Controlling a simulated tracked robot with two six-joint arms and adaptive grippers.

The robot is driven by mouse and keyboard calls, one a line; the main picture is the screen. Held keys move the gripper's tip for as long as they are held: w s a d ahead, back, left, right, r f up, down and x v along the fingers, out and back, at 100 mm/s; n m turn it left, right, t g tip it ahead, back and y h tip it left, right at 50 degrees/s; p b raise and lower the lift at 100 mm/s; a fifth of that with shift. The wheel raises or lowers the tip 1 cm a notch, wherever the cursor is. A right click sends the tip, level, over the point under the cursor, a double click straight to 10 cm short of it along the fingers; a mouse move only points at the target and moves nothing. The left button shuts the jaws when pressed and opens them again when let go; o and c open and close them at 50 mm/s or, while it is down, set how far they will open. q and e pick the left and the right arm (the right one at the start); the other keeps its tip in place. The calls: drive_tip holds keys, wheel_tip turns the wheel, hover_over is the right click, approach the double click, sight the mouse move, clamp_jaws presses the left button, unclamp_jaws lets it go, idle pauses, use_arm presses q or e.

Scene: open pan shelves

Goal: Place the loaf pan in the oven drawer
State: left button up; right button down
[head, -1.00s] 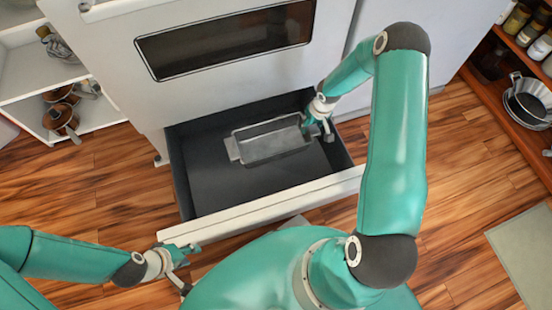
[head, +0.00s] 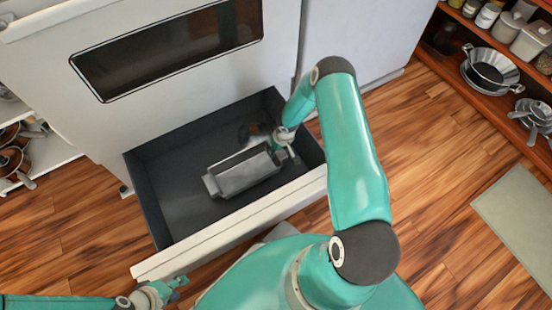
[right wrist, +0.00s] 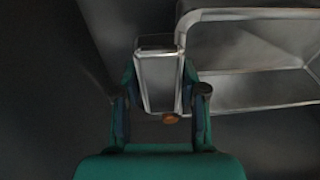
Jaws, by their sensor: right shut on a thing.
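The grey metal loaf pan (head: 243,172) is inside the pulled-out oven drawer (head: 165,205), near its front wall. I cannot tell if it touches the drawer floor. My right gripper (head: 285,153) is shut on the handle at the pan's right end. The right wrist view shows the pan (right wrist: 255,88) with its handle between the fingers of my right gripper (right wrist: 162,112). My left gripper (head: 172,287) is beside the drawer's front left corner; whether its fingers are open is unclear.
The white oven (head: 215,85) with a dark window stands behind the drawer. A dark, brownish round shape (head: 254,132) shows behind the pan, unclear. Open shelves with pans (head: 492,68) stand at right, others (head: 12,162) at left.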

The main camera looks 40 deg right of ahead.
drive_tip(key=shift+f+b, duration=0.55)
drive_tip(key=shift+f, duration=1.3)
drive_tip(key=shift+f, duration=0.1)
drive_tip(key=c, duration=0.6)
unclamp_jaws()
drive_tip(key=shift+c, duration=0.2)
drive_tip(key=shift+r, duration=0.3)
drive_tip(key=r+p, duration=0.1)
drive_tip(key=r, duration=0.2)
drive_tip(key=s+r+p, duration=0.1)
drive_tip(key=r, duration=0.3)
drive_tip(key=s+r+p, duration=0.1)
drive_tip(key=r, duration=0.3)
drive_tip(key=shift+r+p, duration=0.25)
drive_tip(key=shift+p, duration=0.1)
drive_tip(key=shift+d, duration=0.1)
